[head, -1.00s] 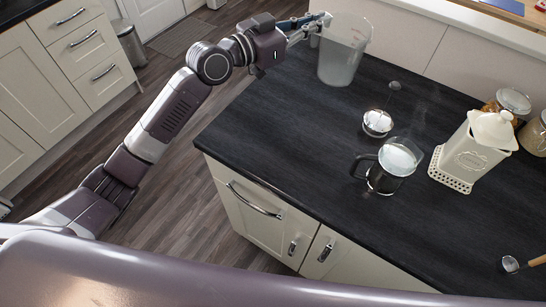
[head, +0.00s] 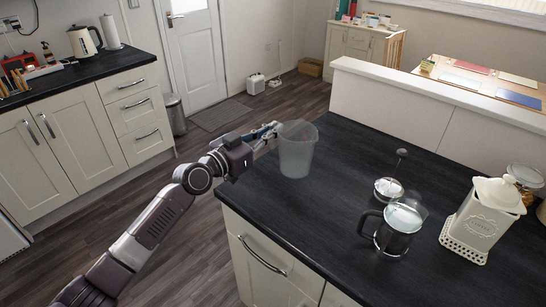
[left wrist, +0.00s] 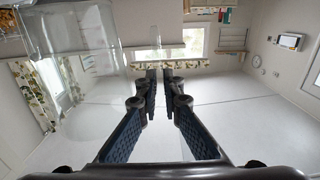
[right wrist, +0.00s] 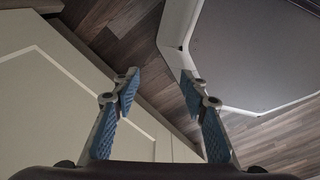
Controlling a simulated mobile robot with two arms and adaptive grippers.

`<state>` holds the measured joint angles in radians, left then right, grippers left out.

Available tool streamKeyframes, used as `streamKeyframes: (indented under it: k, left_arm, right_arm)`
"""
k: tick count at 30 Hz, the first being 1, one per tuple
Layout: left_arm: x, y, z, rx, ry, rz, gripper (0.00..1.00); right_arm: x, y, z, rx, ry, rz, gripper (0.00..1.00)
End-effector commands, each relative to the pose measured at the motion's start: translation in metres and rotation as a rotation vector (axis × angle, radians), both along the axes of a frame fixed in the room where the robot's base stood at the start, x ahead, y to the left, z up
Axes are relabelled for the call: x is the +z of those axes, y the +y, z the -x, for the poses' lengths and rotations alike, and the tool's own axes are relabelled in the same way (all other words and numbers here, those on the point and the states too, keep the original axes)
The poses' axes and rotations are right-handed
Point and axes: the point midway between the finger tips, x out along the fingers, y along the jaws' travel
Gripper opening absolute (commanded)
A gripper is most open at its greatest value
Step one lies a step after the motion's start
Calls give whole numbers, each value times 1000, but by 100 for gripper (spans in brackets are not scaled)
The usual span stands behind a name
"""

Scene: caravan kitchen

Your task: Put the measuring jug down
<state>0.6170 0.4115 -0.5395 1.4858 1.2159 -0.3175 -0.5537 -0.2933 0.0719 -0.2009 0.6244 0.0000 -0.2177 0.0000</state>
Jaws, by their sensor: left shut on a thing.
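The measuring jug (head: 296,155) is a clear, upright jug at the far left edge of the dark worktop (head: 300,210). I cannot tell whether its base touches the worktop. My left gripper (head: 272,131) reaches in from the left and is shut on the jug at its left side, near the rim. In the left wrist view the see-through jug (left wrist: 80,60) fills the upper left, beside the fingers (left wrist: 159,75); the handle is hard to make out. My right gripper (right wrist: 160,76) shows only in the right wrist view, open and empty.
On the worktop, a glass coffee pot (head: 397,228), a plunger lid (head: 388,188) and a cream canister (head: 482,215) stand to the right of the jug. Bare worktop lies between them and the jug. A low white wall (head: 400,100) runs behind.

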Motion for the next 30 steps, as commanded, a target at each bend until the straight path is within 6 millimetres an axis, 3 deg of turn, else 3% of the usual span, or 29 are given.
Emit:
streamKeyframes:
  k: [1,3,8,15,30]
  left_arm:
    - [-16,0,0,0,2,2,0]
    - [-26,0,0,1,0,1,0]
    - [-37,0,0,0,-3,2,0]
    - [-74,-1,0,-1,0,4,0]
    - [-82,-1,0,-1,-2,2,0]
  right_arm:
    - [-9,-2,4,1,5,3,40]
    - [-12,-5,8,2,12,6,40]
    - [-17,-9,13,3,19,12,40]
    - [-36,-10,12,3,19,13,40]
    - [-41,-10,9,2,13,11,40]
